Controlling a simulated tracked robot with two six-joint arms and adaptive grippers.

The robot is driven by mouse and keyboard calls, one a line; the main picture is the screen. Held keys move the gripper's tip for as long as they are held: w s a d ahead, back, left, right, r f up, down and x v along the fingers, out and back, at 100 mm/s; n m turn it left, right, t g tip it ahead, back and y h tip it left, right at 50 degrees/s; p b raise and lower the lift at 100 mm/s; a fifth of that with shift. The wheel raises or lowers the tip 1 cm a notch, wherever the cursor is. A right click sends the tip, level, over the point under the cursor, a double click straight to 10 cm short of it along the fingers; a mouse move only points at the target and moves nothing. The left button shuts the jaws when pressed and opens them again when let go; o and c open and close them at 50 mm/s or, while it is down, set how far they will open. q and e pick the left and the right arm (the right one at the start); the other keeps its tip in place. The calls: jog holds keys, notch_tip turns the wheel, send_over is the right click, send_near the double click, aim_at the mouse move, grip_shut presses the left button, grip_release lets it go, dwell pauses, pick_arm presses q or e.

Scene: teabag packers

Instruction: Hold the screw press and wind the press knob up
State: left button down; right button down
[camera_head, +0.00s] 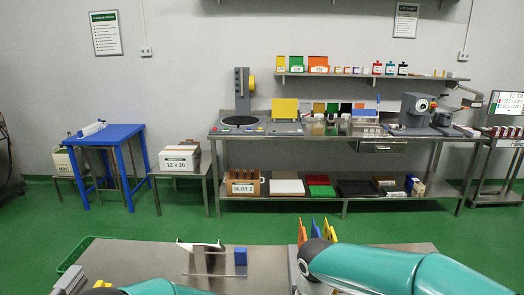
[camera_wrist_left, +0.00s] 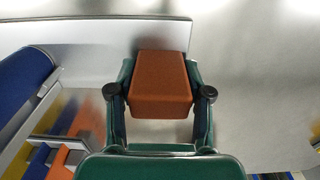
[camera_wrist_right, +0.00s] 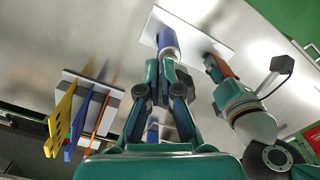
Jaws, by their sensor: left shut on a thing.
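In the left wrist view my left gripper (camera_wrist_left: 160,95) is shut on an orange-brown block (camera_wrist_left: 162,85), beside a pale upright plate (camera_wrist_left: 90,38). In the right wrist view the left gripper shows at right with an orange piece (camera_wrist_right: 222,68) in it. My right gripper (camera_wrist_right: 162,68) has its fingers close together at the near end of a blue cylinder (camera_wrist_right: 167,42) by a white plate (camera_wrist_right: 205,32). I cannot tell whether they grip it. In the head view a blue piece (camera_head: 240,257) shows above the bench. I cannot clearly tell the press from its knob.
A rack holds yellow (camera_wrist_right: 62,118), blue (camera_wrist_right: 78,125) and orange upright plates left of my right gripper. The metal bench (camera_head: 125,255) is largely clear around the blue piece. A long back table (camera_head: 300,140) with equipment stands by the wall.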

notch_tip(320, 180, up, 6)
jog(key=shift+s+d, duration=0.2)
jog(key=shift+d, duration=0.1)
dwell(0.6)
